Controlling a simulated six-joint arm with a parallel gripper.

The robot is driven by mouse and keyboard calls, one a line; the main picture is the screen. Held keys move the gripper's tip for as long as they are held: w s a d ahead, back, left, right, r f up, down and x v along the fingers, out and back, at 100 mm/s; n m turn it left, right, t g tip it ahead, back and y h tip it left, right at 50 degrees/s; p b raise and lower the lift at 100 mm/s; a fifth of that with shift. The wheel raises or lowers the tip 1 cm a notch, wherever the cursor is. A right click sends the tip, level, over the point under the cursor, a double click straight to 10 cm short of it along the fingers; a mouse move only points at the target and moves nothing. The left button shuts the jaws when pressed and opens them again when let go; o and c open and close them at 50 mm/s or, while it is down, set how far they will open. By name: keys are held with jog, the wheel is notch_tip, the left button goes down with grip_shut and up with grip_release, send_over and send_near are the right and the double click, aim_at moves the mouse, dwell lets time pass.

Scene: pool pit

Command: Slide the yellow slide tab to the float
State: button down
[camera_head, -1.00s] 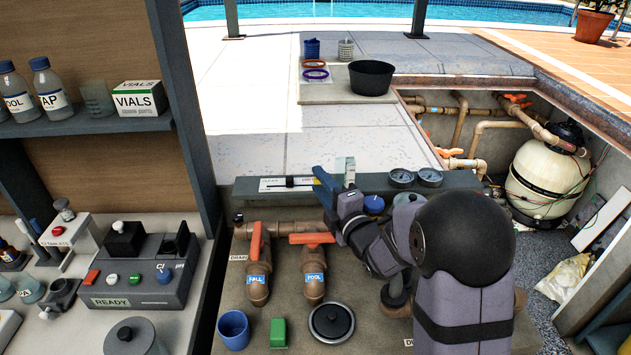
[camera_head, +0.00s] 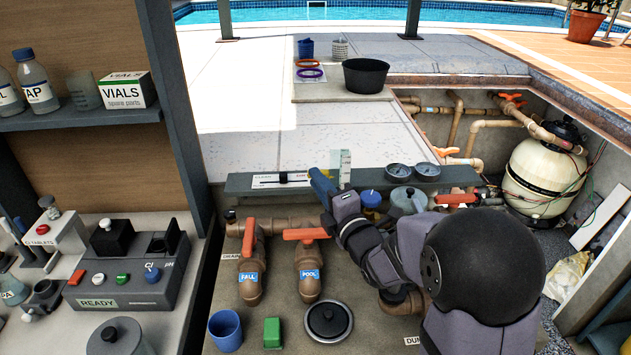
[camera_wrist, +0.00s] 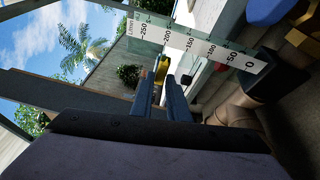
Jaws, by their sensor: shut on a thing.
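The clear flow meter with a white scale (camera_head: 341,166) stands upright behind the valves in the head view. In the wrist view its scale (camera_wrist: 205,47) runs diagonally, with 0 at the lower right and 250 toward the upper left. The yellow slide tab (camera_wrist: 161,68) shows beside the scale, at the high-number side. My gripper (camera_wrist: 165,80) is shut on the tab, its blue fingers on either side of it. In the head view my gripper (camera_head: 325,183) is at the meter's left and hides most of the tab. I cannot make out the float clearly.
Orange-handled valves (camera_head: 305,234) stand in front. A blue cup (camera_head: 225,330), green block and dark round lid lie nearer. A black pot (camera_head: 366,76) stands behind.

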jog(key=s+r+m+g+h+p, duration=0.1)
jog(key=s+r+m+h+p, duration=0.2)
jog(key=m, duration=0.8)
jog(key=s+a+r+m+g+h+p, duration=0.1)
jog(key=s+r+m+h+p, duration=0.2)
jog(key=m, duration=0.9)
jog(key=s+r+p, duration=0.3)
jog(key=p, duration=0.1)
jog(key=shift+r+m+h+p, duration=0.25)
jog(key=shift+m+h+p, duration=0.05)
